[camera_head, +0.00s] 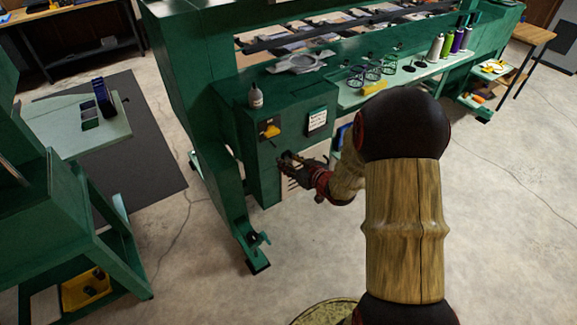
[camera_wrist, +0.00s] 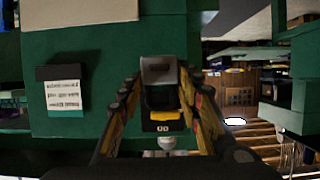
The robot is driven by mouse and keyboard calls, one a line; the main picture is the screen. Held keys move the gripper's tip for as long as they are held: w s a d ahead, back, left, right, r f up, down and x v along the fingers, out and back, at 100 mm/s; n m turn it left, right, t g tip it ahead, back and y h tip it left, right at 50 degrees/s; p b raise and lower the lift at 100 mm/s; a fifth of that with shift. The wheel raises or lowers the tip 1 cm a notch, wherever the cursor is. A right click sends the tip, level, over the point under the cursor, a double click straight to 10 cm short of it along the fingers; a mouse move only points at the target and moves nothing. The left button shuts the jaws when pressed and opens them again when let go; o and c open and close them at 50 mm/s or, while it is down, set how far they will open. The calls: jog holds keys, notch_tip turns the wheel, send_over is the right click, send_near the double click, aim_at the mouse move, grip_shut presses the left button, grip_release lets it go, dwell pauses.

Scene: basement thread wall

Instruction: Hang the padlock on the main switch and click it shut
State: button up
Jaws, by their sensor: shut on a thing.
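The main switch, with a yellow handle (camera_head: 270,130), is on the front of a green cabinet. In the wrist view, which is upside down, its yellow and black parts (camera_wrist: 162,122) show between the fingers. My gripper (camera_head: 286,160) is just below and to the right of the switch, close to the cabinet front. In the wrist view its fingers (camera_wrist: 158,78) close on a small grey block, seemingly the padlock (camera_wrist: 159,69). In the head view the padlock is too small and dark to tell.
A printed label (camera_head: 317,121) is on the cabinet, right of the switch. Spools (camera_head: 447,43) and a yellow block (camera_head: 375,87) are on the long shelf. The floor (camera_head: 505,190) at right is clear.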

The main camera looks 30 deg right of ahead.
jog(key=b, duration=0.2)
send_near(271, 148)
jog(key=shift+w+f, duration=0.65)
jog(key=shift+w, duration=0.1)
jog(key=shift+w+a+b, duration=0.1)
jog(key=shift+w+b, duration=0.2)
jog(key=shift+w, duration=1.7)
jog(key=shift+f, duration=0.35)
jog(key=shift+f, duration=0.3)
jog(key=o, duration=1.3)
